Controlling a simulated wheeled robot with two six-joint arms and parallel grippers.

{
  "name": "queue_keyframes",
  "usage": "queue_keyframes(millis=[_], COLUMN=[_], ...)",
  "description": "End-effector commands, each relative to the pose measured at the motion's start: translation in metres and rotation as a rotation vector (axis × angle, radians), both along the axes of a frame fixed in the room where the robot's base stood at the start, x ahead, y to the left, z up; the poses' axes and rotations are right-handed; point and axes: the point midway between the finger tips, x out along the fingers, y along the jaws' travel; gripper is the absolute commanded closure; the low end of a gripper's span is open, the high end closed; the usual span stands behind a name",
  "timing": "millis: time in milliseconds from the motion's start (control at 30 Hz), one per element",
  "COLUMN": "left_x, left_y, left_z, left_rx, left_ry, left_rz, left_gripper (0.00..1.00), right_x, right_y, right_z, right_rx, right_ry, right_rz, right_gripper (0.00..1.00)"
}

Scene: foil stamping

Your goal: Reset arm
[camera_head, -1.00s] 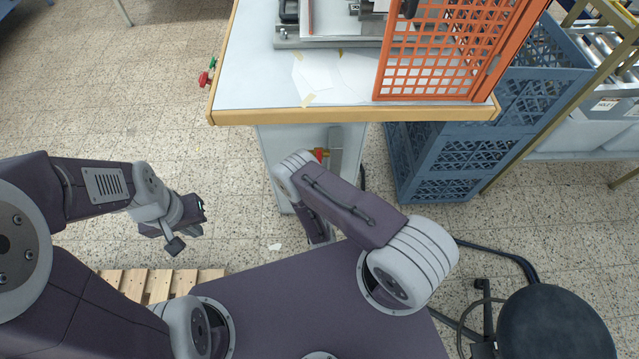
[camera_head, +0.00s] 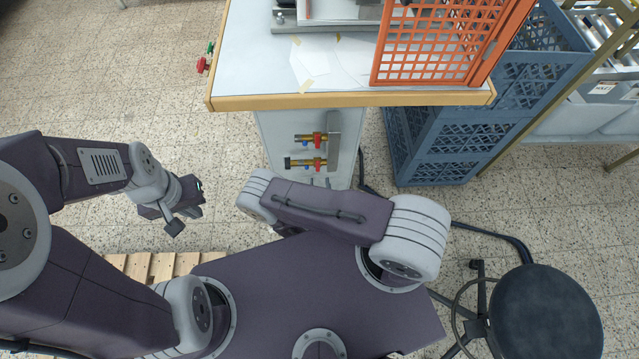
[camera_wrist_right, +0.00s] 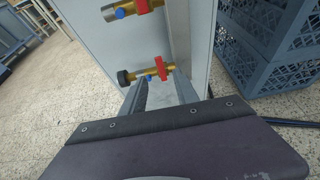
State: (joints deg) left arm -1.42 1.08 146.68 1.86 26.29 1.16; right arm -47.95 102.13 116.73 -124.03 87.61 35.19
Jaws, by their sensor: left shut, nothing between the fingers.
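My left gripper (camera_head: 186,208) hangs in the air at the left of the head view, above the tiled floor and apart from any object. It is shut and empty. My right arm is folded in front of my body, and it hides its gripper in the head view. In the right wrist view my right gripper (camera_wrist_right: 160,88) shows two fingers spread apart with nothing between them. They point toward the side of the white cabinet (camera_wrist_right: 88,28), where brass valves with red handles (camera_wrist_right: 160,68) are mounted.
The worktable (camera_head: 245,75) has a wooden edge and carries an orange mesh guard (camera_head: 430,45). Blue crates (camera_head: 440,150) are stacked at its right. A dark round stool (camera_head: 545,320) stands at lower right, and a wooden pallet (camera_head: 150,266) lies at lower left. Floor at left is open.

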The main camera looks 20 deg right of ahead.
Motion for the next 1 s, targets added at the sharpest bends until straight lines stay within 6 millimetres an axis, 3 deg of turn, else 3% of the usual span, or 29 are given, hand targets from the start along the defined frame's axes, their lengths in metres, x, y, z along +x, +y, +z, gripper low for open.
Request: queue_keyframes(millis=[467,567,667,700,800,900,1000], left_x=[0.000,0.000,0.000,0.000,0.000,0.000,0.000], left_y=[0.000,0.000,0.000,0.000,0.000,0.000,0.000], left_z=[0.001,0.009,0.023,0.030,0.043,0.056,0.069], left_rx=[0.000,0.000,0.000,0.000,0.000,0.000,0.000], left_ry=[0.000,0.000,0.000,0.000,0.000,0.000,0.000], left_rz=[0.000,0.000,0.000,0.000,0.000,0.000,0.000], left_gripper=[1.00,1.00,1.00,1.00,1.00,1.00,1.00], right_x=[0.003,0.015,0.017,0.007,-0.040,-0.093,-0.128], right_y=[-0.002,-0.023,-0.073,-0.096,-0.136,-0.141,-0.115], right_z=[0.005,0.041,0.110,0.140,0.198,0.235,0.261], right_rx=[-0.002,-0.016,-0.018,-0.002,0.102,0.305,0.610], right_ry=[-0.007,-0.046,-0.101,-0.115,-0.121,-0.108,-0.095], right_rz=[-0.018,-0.166,-0.508,-0.683,-1.122,-1.531,-1.885], right_gripper=[0.64,0.64,0.64,0.64,0.64,0.64,0.64])
